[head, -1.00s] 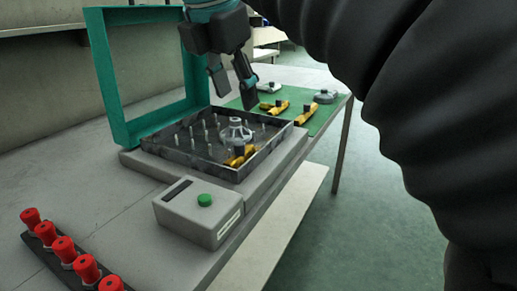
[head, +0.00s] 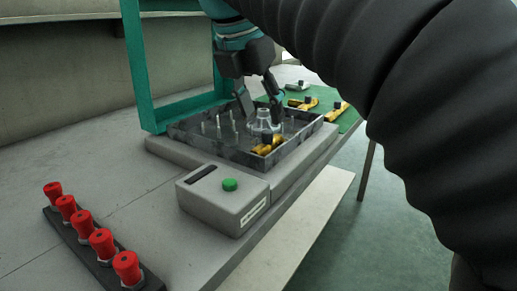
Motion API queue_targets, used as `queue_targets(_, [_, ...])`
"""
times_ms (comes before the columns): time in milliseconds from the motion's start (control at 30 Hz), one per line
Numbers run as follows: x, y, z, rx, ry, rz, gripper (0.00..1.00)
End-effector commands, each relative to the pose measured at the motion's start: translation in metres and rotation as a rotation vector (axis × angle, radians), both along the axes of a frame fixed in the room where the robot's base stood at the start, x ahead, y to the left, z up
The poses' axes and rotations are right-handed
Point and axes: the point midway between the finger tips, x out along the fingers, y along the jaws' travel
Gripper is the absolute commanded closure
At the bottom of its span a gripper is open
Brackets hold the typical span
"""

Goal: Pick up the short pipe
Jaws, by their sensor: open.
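Yellow pipe pieces with dark parts show in the head view; I cannot tell for sure which is the short pipe. One piece (head: 303,104) lies on the green mat, and another (head: 339,111) lies to its right, near my arm's dark sleeve. A third yellow piece (head: 268,147) is in the near right corner of the dark tray (head: 203,152). My gripper (head: 261,111) points down over the tray, its fingers apart with nothing visible between them. It is just above or behind a grey pump housing (head: 265,123); I cannot tell whether they touch.
Several upright pins stand in the tray, with a green frame (head: 136,70) behind it. A grey box with a green button (head: 230,184) stands in front. A rack of red-capped parts (head: 101,241) is at the near left. My sleeved arm covers the right side.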

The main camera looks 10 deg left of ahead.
Motion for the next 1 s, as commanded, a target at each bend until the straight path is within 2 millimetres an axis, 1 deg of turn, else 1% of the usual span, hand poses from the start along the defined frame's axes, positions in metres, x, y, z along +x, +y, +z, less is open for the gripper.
queue_targets(167, [0.005, -0.002, -0.014, -0.001, 0.002, -0.001, 0.49])
queue_targets(400, [0.017, -0.007, -0.044, -0.001, 0.001, 0.001, 0.49])
queue_targets(500, [0.02, -0.007, -0.047, 0.0, 0.001, 0.001, 0.49])
queue_targets(667, [0.02, -0.007, -0.047, 0.0, 0.0, 0.001, 0.49])
queue_targets(700, [0.02, -0.007, -0.047, 0.0, 0.0, 0.001, 0.51])
queue_targets(767, [0.02, -0.007, -0.047, 0.0, 0.0, 0.001, 0.66])
queue_targets(800, [0.02, -0.007, -0.047, 0.0, 0.0, 0.001, 0.76])
queue_targets(900, [0.02, -0.007, -0.046, 0.0, 0.0, 0.001, 1.0])
queue_targets(1000, [0.02, -0.007, -0.047, 0.0, 0.0, 0.001, 1.0])
